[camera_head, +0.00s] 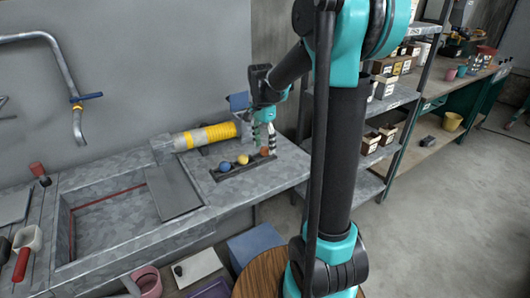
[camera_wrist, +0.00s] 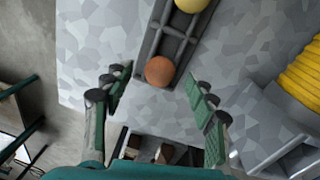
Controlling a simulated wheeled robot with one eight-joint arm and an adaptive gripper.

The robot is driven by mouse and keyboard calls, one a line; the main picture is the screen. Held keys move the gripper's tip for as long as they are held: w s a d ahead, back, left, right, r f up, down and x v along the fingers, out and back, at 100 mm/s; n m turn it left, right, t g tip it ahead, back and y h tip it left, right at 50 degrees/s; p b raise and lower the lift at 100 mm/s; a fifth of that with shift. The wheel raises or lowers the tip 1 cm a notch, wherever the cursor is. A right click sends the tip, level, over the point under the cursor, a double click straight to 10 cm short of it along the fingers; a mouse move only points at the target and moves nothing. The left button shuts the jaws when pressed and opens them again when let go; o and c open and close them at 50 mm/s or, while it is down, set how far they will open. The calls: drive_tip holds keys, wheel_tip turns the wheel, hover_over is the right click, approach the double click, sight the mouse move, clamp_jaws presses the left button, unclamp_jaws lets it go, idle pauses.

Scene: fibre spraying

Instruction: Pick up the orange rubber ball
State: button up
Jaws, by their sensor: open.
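The orange rubber ball (camera_wrist: 160,71) sits in the end compartment of a dark tray (camera_wrist: 145,53) in the wrist view. In the head view the ball (camera_head: 264,151) shows at the tray's right end, right beside my fingers. My gripper (camera_wrist: 162,97) is open and empty, its two green-padded fingers apart to the left and right of the ball and a little short of it in the picture. In the head view my gripper (camera_head: 264,150) points down over the tray's right end. I cannot tell its exact height above the ball.
A yellow ball (camera_wrist: 192,4) shares the tray, and a blue ball (camera_head: 225,166) lies at its left end. A yellow ribbed hose (camera_head: 210,135) lies behind the tray. A sink basin (camera_head: 110,215) is to the left. A shelf rack (camera_head: 390,104) stands right.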

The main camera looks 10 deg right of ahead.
drive_tip(key=shift+f, duration=0.9)
drive_tip(key=c, duration=1)
drive_tip(key=shift+r, duration=0.15)
